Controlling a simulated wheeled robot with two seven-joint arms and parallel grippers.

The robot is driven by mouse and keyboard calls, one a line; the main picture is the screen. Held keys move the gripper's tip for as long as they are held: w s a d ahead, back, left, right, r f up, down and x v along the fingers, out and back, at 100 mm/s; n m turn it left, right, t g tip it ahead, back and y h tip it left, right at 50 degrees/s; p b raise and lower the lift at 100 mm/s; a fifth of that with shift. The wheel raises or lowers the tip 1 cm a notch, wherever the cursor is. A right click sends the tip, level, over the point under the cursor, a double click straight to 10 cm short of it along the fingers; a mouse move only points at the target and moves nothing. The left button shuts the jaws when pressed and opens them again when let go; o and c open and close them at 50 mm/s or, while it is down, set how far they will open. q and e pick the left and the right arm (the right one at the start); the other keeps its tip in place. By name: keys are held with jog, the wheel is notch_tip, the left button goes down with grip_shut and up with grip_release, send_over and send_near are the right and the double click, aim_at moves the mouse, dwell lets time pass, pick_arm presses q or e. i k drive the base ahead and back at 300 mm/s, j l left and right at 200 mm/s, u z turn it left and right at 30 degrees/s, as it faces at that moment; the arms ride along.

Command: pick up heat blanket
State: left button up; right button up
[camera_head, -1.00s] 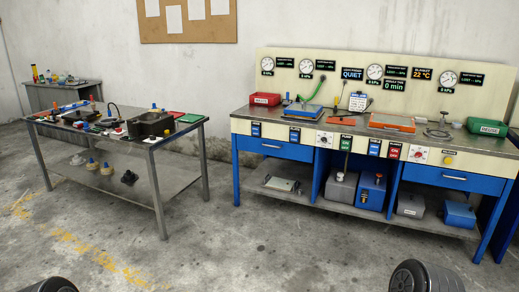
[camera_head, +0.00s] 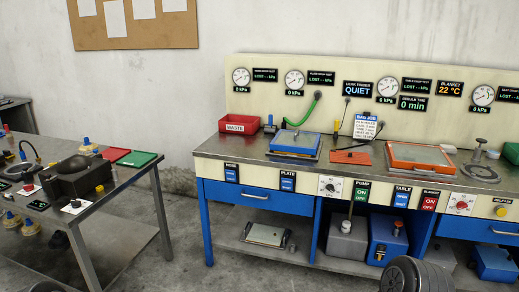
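No label names the heat blanket. A flat orange-red pad (camera_head: 350,157) with a dark knob or cord end on it lies on the blue workbench, and it may be the heat blanket. To its right is an orange-framed tray (camera_head: 418,157) with a pale grey top. To its left is a blue-framed plate (camera_head: 294,141) with a green hose. A BLANKET readout on the back panel shows 22 °C. Neither gripper is in view. Only a dark rounded part of my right arm shows at the bottom right edge, well below the bench top.
A red WASTE bin (camera_head: 239,124) stands at the bench's left end. A job card (camera_head: 367,127) stands behind the pad. A second metal table (camera_head: 140,172) with a dark block and red and green trays is at left. Grey floor lies open between the tables.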

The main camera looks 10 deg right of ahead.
aim_at(341, 157)
jog(key=i+j+z, duration=0.1)
jog(key=i+z, duration=0.35)
jog(key=i+j+z, duration=0.2)
jog(key=z, duration=0.3)
jog(key=i+j+z, duration=0.6)
jog(key=j+z, duration=0.3)
jog(key=i+j+z, duration=0.15)
jog(key=j+z, duration=0.3)
jog(key=j, duration=0.15)
jog(key=j+z, duration=0.45)
jog(key=j, duration=0.2)
jog(key=j+z, duration=0.45)
jog(key=j, duration=0.25)
